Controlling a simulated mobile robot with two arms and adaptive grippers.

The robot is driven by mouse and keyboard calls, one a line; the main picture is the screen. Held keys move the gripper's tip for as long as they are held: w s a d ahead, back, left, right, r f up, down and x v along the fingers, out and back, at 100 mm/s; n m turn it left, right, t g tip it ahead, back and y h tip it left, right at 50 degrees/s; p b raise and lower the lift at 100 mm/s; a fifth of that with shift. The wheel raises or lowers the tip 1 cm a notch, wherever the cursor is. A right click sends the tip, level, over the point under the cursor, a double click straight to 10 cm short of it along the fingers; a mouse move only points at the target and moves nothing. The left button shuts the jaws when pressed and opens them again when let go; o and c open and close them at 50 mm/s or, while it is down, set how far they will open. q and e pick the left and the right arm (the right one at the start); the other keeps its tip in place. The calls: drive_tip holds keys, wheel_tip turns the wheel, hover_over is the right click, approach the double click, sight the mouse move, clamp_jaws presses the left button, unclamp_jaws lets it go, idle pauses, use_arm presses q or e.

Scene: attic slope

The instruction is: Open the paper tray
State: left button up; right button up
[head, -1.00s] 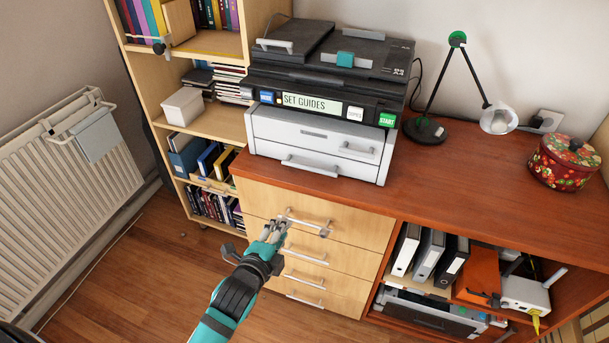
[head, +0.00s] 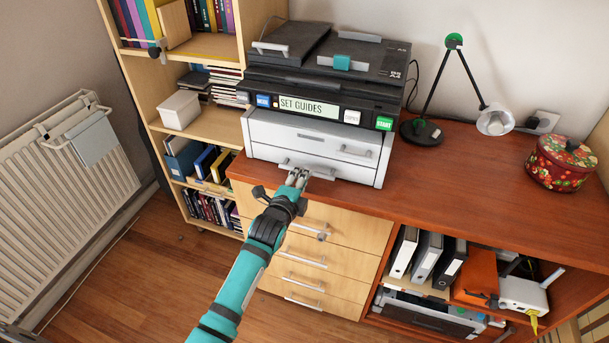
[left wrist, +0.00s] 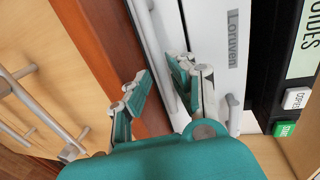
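The printer (head: 330,90) stands on the wooden cabinet top, black above with a "SET GUIDES" display (head: 308,106). Its white paper tray front (head: 265,150) is below and looks closed. A long grey bar handle (head: 322,174) runs low along the front; a smaller handle (head: 356,152) is higher at right. My left gripper (head: 298,177) is at the long handle. In the left wrist view the left gripper (left wrist: 160,84) has its fingers apart, with the handle bar (left wrist: 153,40) running between them; contact is unclear. My right gripper is not in view.
Wooden drawers with bar handles (head: 305,258) lie below the cabinet top (head: 450,180). A black desk lamp (head: 422,132) and a red patterned tin (head: 562,163) stand right of the printer. A bookshelf (head: 205,130) and a radiator (head: 65,180) are on the left.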

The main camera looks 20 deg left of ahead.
use_arm(q)
drive_tip(key=shift+w+f, duration=0.25)
drive_tip(key=shift+w, duration=1)
clamp_jaws()
